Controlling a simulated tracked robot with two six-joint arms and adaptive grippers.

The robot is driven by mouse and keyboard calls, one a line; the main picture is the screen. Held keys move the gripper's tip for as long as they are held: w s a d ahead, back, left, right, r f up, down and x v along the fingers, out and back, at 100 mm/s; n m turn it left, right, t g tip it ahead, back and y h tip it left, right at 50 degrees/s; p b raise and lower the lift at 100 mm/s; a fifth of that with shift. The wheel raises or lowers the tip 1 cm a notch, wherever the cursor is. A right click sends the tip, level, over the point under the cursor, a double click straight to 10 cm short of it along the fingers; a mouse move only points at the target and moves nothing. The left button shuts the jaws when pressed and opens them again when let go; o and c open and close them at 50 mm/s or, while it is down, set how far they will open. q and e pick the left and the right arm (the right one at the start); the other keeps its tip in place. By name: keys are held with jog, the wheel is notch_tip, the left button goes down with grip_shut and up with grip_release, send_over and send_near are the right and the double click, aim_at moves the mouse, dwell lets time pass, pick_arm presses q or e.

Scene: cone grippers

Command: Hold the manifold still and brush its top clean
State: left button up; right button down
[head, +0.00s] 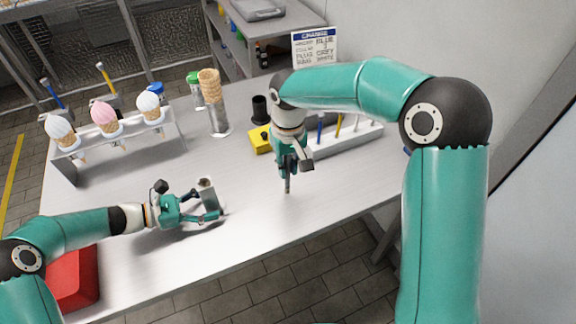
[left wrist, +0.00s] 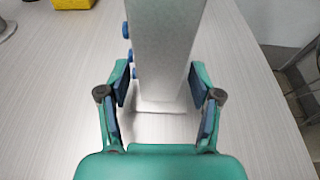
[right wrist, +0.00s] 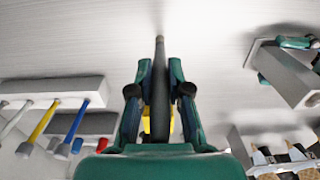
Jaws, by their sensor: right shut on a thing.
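The manifold (head: 209,193) is a grey upright block on the table, with small blue fittings on one side in the left wrist view (left wrist: 165,50). My left gripper (head: 208,203) has its fingers on either side of the block, spread apart; a gap shows beside the left finger. In the right wrist view the manifold (right wrist: 288,78) stands at the upper right. My right gripper (head: 288,170) points down, shut on a thin dark grey rod-like tool (right wrist: 160,85). The tool's tip is right of the manifold and apart from it; I cannot make out bristles.
A white tool rack (head: 345,140) with coloured handles stands behind my right gripper, beside a yellow block (head: 261,140). An ice cream stand (head: 120,150) and a cone stack (head: 213,100) are at the back left. A red box (head: 75,280) lies front left. The table's front middle is clear.

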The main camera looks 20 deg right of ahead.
pick_arm(q)
jog(key=shift+a, duration=0.15)
dwell(0.6)
jog(key=shift+a+r, duration=0.25)
jog(key=shift+a, duration=0.45)
jog(key=shift+d+f, duration=0.1)
jog(key=shift+d, duration=0.2)
dwell(0.4)
jog(key=shift+d+f, duration=0.1)
jog(key=shift+d, duration=0.25)
jog(key=shift+d, duration=0.2)
jog(key=c, duration=1.1)
dwell(0.4)
